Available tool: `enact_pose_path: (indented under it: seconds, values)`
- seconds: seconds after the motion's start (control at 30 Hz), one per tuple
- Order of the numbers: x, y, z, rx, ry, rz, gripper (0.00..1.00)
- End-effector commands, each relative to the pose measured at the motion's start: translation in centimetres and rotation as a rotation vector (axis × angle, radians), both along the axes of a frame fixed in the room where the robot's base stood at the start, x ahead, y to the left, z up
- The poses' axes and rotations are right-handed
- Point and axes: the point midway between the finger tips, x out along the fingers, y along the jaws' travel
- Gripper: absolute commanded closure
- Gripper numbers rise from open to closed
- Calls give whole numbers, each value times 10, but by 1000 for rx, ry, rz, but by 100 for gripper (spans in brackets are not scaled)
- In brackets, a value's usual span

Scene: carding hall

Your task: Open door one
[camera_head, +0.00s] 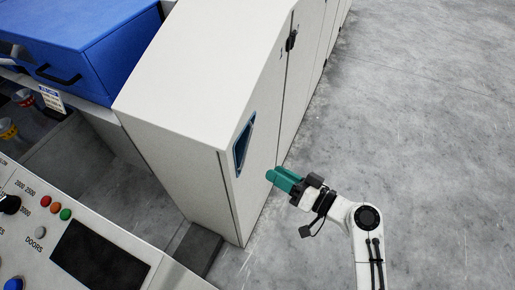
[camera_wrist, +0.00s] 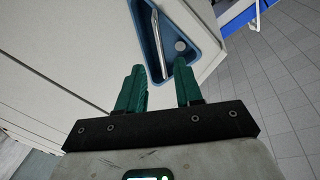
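A tall white cabinet (camera_head: 190,120) stands in the middle of the head view, with a door (camera_head: 262,125) on its right side. A blue recessed handle (camera_head: 243,146) is set in the door near its front edge. In the wrist view the handle recess (camera_wrist: 178,30) lies ahead of the fingers, with a metal bar and a round lock inside it. My gripper (camera_head: 272,178) has teal fingers, below and right of the handle. The wrist view shows the fingers of my gripper (camera_wrist: 160,88) apart, with nothing between them. The fingertips appear close to the recess; whether they touch cannot be told.
A control panel (camera_head: 150,268) with buttons, a dark screen and a "DOORS" label is at lower left. A blue machine cover (camera_head: 75,40) is at upper left. A further cabinet door with a dark latch (camera_head: 291,41) lies beyond. Grey floor (camera_head: 430,120) at the right is clear.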

Motion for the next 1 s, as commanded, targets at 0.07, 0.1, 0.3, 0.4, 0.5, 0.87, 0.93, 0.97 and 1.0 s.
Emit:
enact_pose_path:
  seconds: [0.07, 0.1, 0.3, 0.4, 0.5, 0.87, 0.93, 0.97, 1.0]
  values:
    - [7, 3, 7, 39, -17, -9, 65]
    - [10, 5, 9, 49, -21, -11, 65]
    - [22, 22, 13, 60, -26, -11, 65]
    - [32, 37, 14, 58, -26, -10, 65]
    - [43, 53, 14, 58, -26, -11, 65]
    - [68, 90, 12, 59, -25, -13, 65]
    - [70, 92, 11, 58, -24, -13, 65]
    - [70, 93, 11, 58, -24, -13, 65]
    - [71, 93, 11, 58, -24, -13, 65]
